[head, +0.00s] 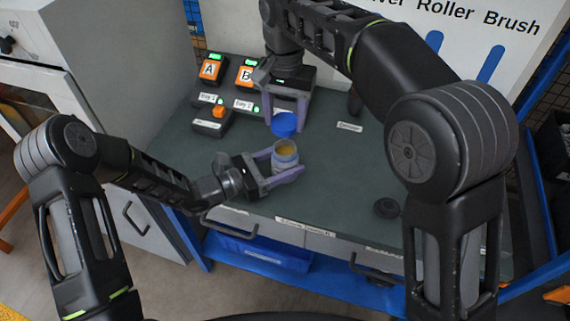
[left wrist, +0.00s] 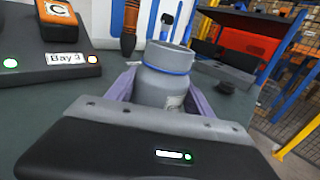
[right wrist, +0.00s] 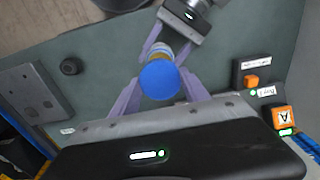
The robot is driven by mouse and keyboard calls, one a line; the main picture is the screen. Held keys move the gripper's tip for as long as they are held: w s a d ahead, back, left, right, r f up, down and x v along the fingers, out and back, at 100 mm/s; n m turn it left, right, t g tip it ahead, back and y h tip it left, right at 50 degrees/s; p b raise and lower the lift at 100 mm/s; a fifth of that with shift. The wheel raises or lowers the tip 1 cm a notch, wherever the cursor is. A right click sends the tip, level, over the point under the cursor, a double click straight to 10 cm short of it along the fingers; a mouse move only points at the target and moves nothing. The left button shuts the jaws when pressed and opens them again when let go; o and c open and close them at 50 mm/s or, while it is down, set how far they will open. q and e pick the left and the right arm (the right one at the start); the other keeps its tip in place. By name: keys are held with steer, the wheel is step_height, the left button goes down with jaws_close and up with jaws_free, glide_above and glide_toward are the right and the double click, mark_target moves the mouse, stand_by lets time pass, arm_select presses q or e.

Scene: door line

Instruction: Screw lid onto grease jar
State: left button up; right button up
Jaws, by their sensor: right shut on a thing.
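The grease jar (head: 286,164) is grey with a blue band at the neck, and yellow grease shows in its open mouth. My left gripper (head: 280,172) has its fingers closed against both sides of the jar, which also shows upright in the left wrist view (left wrist: 165,82). The blue lid (head: 284,124) is held between the fingers of my right gripper (head: 287,112), above the jar and apart from it in the head view. In the right wrist view the lid (right wrist: 160,80) hides most of the jar mouth.
The green worktop (head: 345,185) is mostly clear. A small black round part (head: 386,208) lies right of the jar. A blue tray (head: 262,252) sits below.

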arm_select(q)
jaws_close()
stand_by(0.4)
arm_select(e)
glide_above(285, 153)
steer(key=shift+f, duration=2.5)
steer(key=shift+f, duration=0.1)
steer(key=shift+f, duration=0.8)
steer(key=shift+f, duration=0.55)
